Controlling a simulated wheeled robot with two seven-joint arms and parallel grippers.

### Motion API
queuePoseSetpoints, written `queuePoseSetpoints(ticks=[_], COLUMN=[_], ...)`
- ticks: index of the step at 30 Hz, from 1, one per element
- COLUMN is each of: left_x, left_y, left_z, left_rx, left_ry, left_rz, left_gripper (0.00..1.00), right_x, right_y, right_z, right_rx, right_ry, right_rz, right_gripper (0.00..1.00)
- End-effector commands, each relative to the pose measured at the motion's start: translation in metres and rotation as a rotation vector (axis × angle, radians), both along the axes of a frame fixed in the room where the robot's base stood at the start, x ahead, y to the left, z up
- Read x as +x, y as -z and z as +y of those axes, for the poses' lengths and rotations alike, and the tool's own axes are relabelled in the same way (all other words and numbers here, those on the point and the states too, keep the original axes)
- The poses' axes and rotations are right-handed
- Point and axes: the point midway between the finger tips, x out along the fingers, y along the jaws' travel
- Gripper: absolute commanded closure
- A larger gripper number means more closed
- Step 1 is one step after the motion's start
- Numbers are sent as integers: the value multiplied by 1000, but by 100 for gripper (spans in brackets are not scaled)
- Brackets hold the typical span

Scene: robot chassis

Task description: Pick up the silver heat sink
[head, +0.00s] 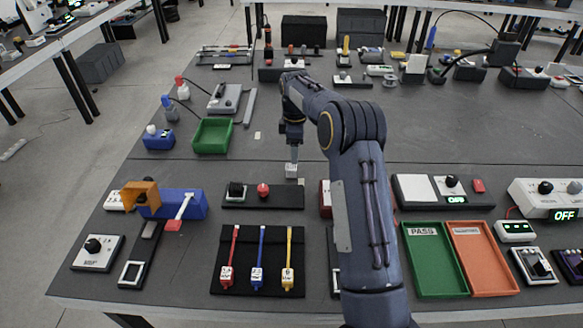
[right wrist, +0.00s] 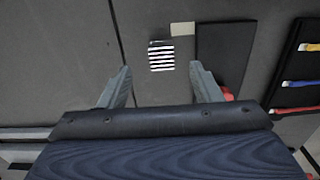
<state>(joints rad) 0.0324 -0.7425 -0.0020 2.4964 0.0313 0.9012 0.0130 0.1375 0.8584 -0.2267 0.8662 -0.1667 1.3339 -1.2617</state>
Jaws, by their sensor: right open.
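The silver heat sink (head: 291,171) is a small finned block lying on the dark table, just behind a black board. In the right wrist view the heat sink (right wrist: 161,55) shows as bright and dark stripes, ahead of and between my fingertips. My right gripper (head: 292,154) points down over it in the head view. Its two fingers are apart and empty in the right wrist view (right wrist: 163,78). Whether the fingertips reach down beside the block is hard to tell. My left gripper is not in view.
A black board with a red button (head: 263,189) lies close in front of the heat sink. A green bin (head: 212,136) stands to the left. Green and orange trays (head: 434,260) lie at the front right. The table around and behind the heat sink is mostly clear.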

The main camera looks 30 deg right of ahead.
Motion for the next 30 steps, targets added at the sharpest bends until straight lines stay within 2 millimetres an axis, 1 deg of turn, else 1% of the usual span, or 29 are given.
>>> queuePoseSetpoints(ticks=[7, 11, 14, 15, 18, 21, 27, 30], left_x=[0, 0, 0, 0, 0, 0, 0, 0], left_y=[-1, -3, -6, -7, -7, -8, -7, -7], left_z=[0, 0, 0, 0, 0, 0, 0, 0], left_rx=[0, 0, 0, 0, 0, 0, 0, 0], left_ry=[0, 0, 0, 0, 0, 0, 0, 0], left_rz=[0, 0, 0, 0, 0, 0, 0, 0], left_gripper=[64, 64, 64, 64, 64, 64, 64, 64], right_x=[2, 2, 4, 4, 4, 4, 4, 4], right_y=[26, 41, 57, 63, 74, 79, 79, 79], right_z=[1, 5, 10, 11, 10, 10, 10, 10], right_rx=[-5, -4, -2, -3, -4, -3, -3, -4], right_ry=[-9, -9, -9, -7, -7, -7, -7, -7], right_rz=[4, 6, 6, 5, 3, 2, 2, 1], right_gripper=[42, 42, 42, 42, 42, 42, 42, 55])
